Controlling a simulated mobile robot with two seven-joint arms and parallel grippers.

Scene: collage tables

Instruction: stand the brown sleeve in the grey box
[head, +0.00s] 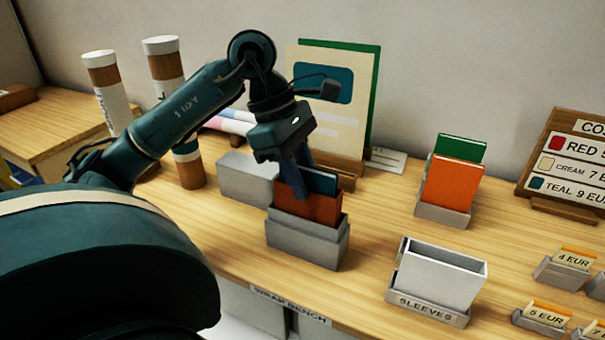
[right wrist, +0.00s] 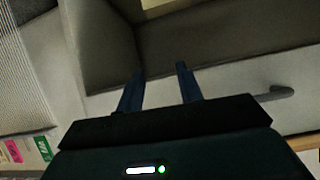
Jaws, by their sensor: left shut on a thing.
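The rust-brown sleeve (head: 318,208) stands in a grey box (head: 306,243) near the middle of the table, its lower part hidden by the box's front wall. A dark teal card (head: 321,180) shows just behind it. My left gripper (head: 298,186) points down at the sleeve's upper left edge and is shut on it; the exact contact is partly hidden. Another pale grey box (head: 440,275), in a holder labelled SLEEVES, stands to the right and looks empty. My right gripper (right wrist: 158,78) is open and empty in the right wrist view, away from these things.
A holder with green and orange cards (head: 452,185) is at the back right. Price-tag holders (head: 563,268) line the right. Bare wood lies between the boxes.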

